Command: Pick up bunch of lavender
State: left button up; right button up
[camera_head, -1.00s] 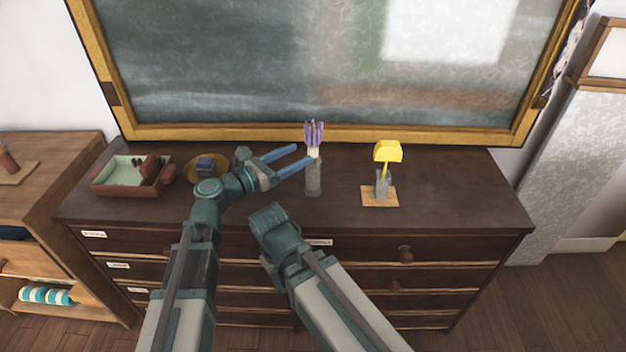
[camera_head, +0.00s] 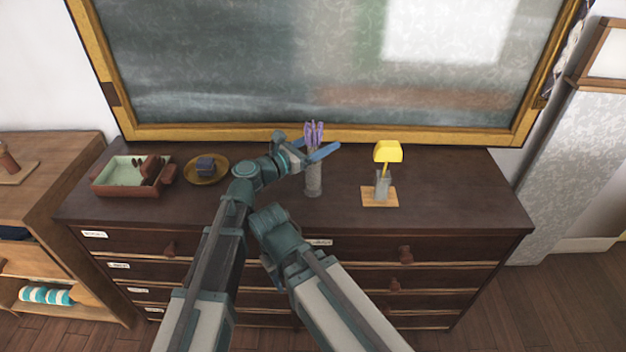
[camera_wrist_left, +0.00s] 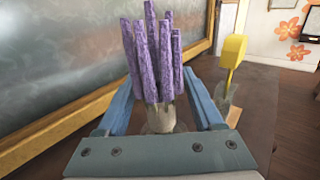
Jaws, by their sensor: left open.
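The bunch of lavender (camera_head: 314,134) has purple stalks and a pale wrapped base, and stands upright in a grey vase (camera_head: 313,180) on the dresser. My left gripper (camera_head: 331,147) is open, with its blue fingers around the bunch at the height of the vase's top. In the left wrist view the lavender (camera_wrist_left: 153,60) rises between the two fingers, with a gap visible at the left finger. The base of the bunch is partly hidden by the gripper. My right arm shows at the bottom middle, but its gripper fingers are not visible.
A yellow lamp-like object (camera_head: 388,152) on a small wooden board (camera_head: 380,203) stands to the right. A gold plate (camera_head: 222,176) with a blue-grey item and a divided tray (camera_head: 101,190) lie to the left. A large framed mirror (camera_head: 330,133) is behind. The dresser's right side (camera_head: 460,195) is clear.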

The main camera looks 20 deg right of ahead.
pick_arm(q)
grip_shut()
dwell(0.3)
jog(key=shift+r, duration=0.15)
dwell(0.4)
